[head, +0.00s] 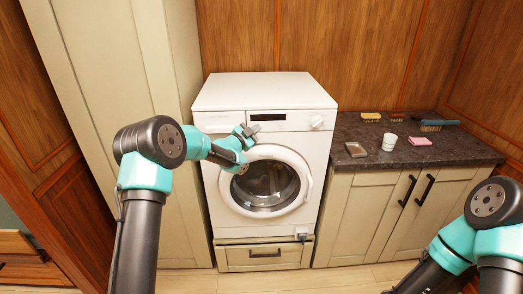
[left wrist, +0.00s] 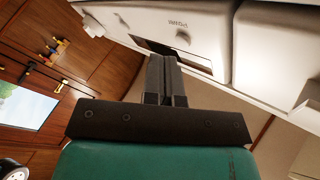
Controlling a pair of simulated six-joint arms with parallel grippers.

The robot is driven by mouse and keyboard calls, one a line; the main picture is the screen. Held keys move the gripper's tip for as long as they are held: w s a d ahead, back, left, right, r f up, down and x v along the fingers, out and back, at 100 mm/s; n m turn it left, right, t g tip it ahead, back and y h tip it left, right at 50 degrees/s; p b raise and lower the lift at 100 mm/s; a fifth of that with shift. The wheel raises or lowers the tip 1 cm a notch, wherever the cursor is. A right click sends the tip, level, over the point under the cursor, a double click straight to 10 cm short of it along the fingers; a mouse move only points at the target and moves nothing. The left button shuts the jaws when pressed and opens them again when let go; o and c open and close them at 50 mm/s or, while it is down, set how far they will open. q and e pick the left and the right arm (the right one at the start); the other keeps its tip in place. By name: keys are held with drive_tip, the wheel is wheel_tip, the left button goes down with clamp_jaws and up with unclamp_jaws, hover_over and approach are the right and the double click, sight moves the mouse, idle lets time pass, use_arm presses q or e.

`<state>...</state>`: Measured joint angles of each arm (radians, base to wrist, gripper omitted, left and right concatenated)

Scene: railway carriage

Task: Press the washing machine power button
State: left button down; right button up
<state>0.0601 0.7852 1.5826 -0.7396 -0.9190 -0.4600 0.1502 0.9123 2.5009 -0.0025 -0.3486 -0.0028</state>
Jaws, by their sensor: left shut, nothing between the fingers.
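The white washing machine (head: 222,95) stands against the wooden wall, with its round glass door shut. Its front panel has a dark display (head: 268,117) and a knob (head: 317,122) at the right. In the left wrist view, a small round button (left wrist: 183,37) with lettering that seems to read POWER is on the white panel (left wrist: 210,25), beside the dark display. My left gripper (head: 252,130) is shut and empty, in front of the panel just below the display. In the left wrist view its fingertips (left wrist: 165,57) overlap the display edge, near the button; contact cannot be told. My right gripper is out of view.
A dark countertop (head: 450,150) at the right holds a white cup (head: 389,142), a pink sponge (head: 420,141), a small dark box (head: 355,149) and brushes. A tall cream cabinet (head: 100,60) stands at the left. A drawer (head: 263,255) is below the machine.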

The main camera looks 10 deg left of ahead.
use_arm(q)
drive_tip(key=shift+s, duration=0.15)
drive_tip(key=s, duration=0.1)
drive_tip(key=s+d, duration=0.1)
drive_tip(key=s, duration=0.3)
drive_tip(key=shift+s+d, duration=0.25)
drive_tip(key=shift+d, duration=0.15)
idle(0.4)
drive_tip(key=c, duration=1.8)
unclamp_jaws()
